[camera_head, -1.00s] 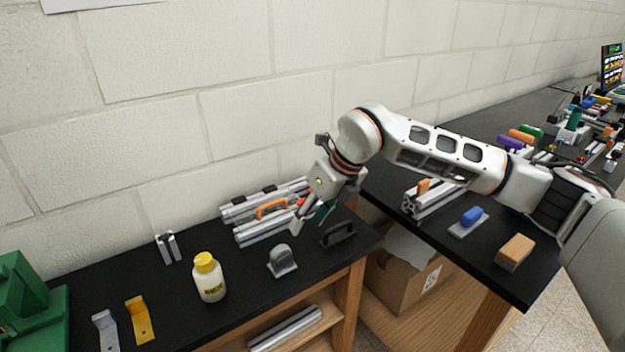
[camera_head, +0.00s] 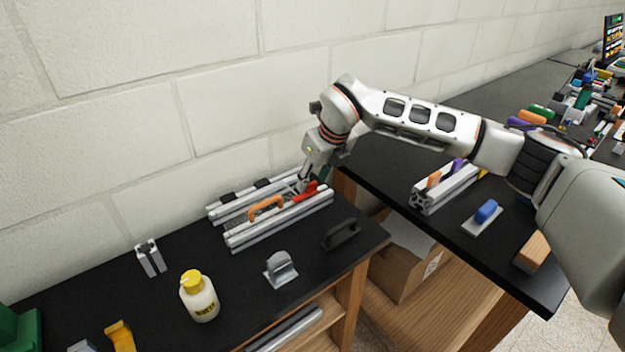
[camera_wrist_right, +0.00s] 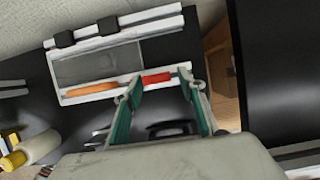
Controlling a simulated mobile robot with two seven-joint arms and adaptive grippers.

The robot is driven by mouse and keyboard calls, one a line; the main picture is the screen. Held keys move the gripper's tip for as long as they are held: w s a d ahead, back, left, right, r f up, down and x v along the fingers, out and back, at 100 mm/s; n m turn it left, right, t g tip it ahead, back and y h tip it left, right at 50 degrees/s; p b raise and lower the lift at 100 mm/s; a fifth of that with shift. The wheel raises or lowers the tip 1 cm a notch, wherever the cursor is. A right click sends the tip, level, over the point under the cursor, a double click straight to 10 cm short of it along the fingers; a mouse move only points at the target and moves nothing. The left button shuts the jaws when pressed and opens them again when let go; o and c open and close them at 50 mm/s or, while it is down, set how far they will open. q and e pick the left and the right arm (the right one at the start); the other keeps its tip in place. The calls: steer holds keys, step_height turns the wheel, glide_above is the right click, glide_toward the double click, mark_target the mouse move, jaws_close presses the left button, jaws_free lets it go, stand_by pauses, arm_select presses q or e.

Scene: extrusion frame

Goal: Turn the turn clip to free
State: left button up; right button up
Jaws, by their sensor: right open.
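The extrusion frame (camera_head: 279,226) lies on the black bench, with an orange handle (camera_head: 266,207) on its near rail. A red clip (camera_head: 310,190), which appears to be the turn clip, sits on that rail to the right of the handle. The red clip (camera_wrist_right: 156,78) lies along the rail in the right wrist view, in line with the orange handle. My right gripper (camera_wrist_right: 160,84) is open, its green-padded fingers on either side of the red clip; contact cannot be told. In the head view, the right gripper (camera_head: 314,180) partly covers the clip area. My left gripper is not in view.
A black handle (camera_head: 341,234), a grey bracket (camera_head: 281,269) and a yellow-capped bottle (camera_head: 200,298) stand in front of the frame. A second bench on the right holds an extrusion piece (camera_head: 446,188) and a blue-handled block (camera_head: 486,214). A wall is behind.

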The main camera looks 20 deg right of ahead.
steer(key=shift+w+f, duration=0.2)
steer(key=shift+f, duration=0.25)
steer(key=c, duration=1.1)
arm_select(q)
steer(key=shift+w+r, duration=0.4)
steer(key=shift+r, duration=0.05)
